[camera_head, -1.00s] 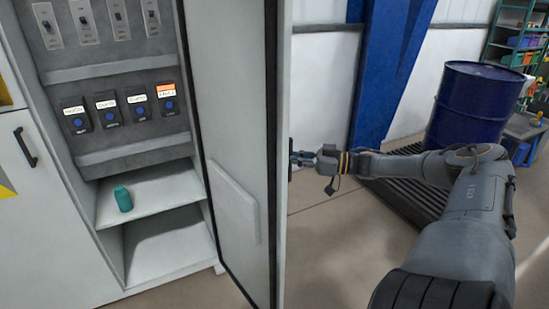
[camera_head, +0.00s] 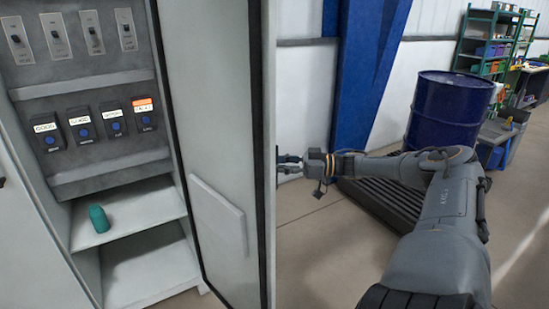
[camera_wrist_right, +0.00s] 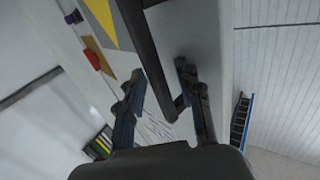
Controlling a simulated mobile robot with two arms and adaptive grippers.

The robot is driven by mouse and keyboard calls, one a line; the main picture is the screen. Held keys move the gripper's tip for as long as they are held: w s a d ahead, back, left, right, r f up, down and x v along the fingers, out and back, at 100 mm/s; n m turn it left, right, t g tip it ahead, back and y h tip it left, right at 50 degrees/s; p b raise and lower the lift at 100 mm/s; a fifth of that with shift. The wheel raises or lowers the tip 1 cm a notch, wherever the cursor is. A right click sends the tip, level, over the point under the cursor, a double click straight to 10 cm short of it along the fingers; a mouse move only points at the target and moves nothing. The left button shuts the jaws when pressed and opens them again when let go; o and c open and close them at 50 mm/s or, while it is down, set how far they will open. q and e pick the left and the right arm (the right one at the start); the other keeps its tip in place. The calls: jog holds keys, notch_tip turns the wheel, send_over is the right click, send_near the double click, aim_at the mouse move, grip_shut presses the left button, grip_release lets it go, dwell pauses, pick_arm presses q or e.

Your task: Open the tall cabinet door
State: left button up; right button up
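The tall cabinet door (camera_head: 214,110) stands swung open, its inner face toward me and its free edge to the right. The cabinet interior (camera_head: 85,90) shows switches, labelled blue-button boxes and shelves. My right gripper (camera_head: 286,164) is at the door's outer side, its tips partly hidden by the door edge. In the right wrist view, the fingers (camera_wrist_right: 160,85) stand apart on either side of the dark door handle (camera_wrist_right: 148,35), with a visible gap; firm contact does not show. My left gripper is not in view.
A teal bottle (camera_head: 98,218) stands on the cabinet shelf (camera_head: 140,212). Right of the door are a blue pillar (camera_head: 365,80), a dark slatted platform (camera_head: 385,205) and a blue drum (camera_head: 447,110). Stocked shelves (camera_head: 490,45) stand farther back. Floor between door and platform is clear.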

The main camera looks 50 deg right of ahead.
jog(key=v, duration=1.2)
jog(key=shift+f, duration=0.15)
dwell(0.6)
